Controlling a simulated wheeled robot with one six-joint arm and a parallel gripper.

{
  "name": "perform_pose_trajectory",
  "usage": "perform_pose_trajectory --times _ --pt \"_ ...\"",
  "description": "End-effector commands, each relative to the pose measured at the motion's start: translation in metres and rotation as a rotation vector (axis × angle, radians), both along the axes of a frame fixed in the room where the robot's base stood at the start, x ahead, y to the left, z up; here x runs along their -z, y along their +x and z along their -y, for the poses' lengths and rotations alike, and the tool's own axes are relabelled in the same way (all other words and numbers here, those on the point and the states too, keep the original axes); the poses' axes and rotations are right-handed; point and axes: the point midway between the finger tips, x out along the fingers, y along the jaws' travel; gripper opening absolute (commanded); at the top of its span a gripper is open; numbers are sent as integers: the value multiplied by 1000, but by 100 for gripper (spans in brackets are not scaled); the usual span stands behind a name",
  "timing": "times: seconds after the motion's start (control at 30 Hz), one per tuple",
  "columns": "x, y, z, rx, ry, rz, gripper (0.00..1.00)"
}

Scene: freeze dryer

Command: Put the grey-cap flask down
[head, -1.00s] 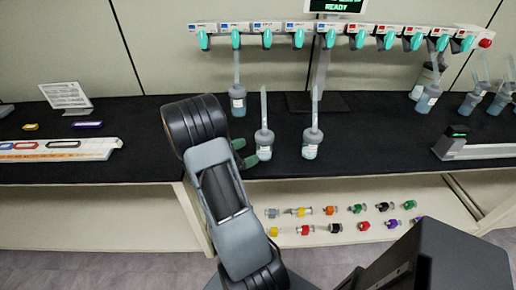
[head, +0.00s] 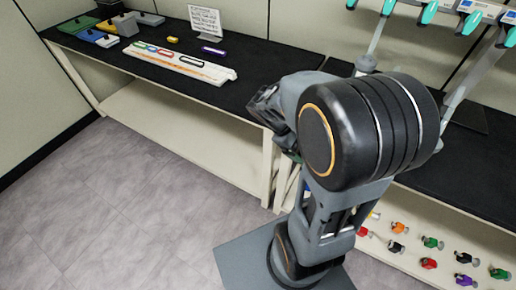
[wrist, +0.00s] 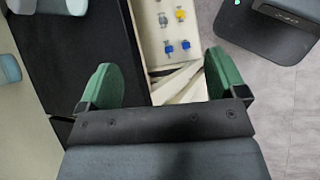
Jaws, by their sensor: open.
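My gripper (wrist: 162,78) is open, with nothing between its two green fingers in the wrist view. It points down over the bench's front edge, above the lower shelf. In the head view my gripper (head: 268,108) is beyond my dark arm joint, its fingers mostly hidden. A glass flask (head: 367,62) with a long neck shows above my arm, its lower part hidden. A second glass neck (head: 468,78) slants at the right, its body hidden by my arm. I cannot tell which flask has the grey cap.
The black bench top (head: 228,92) is clear in front of the white rack (head: 180,64). A sign (head: 206,22) and coloured boxes (head: 100,38) stand farther left. Teal valves (head: 430,12) hang above at right. Small coloured connectors (head: 430,242) lie on the lower shelf.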

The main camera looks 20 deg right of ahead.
Motion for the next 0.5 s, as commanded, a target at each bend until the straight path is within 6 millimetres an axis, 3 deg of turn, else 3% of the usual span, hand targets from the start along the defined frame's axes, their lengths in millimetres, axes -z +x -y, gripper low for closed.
perform_pose_trajectory --times 0.1,0.2,0.33,0.5 --pt "-10 1 -53 98 179 298 90" --pt "-19 3 -89 175 321 490 90" --pt "-32 5 -123 255 466 662 90" --pt "-42 6 -144 314 570 765 90"
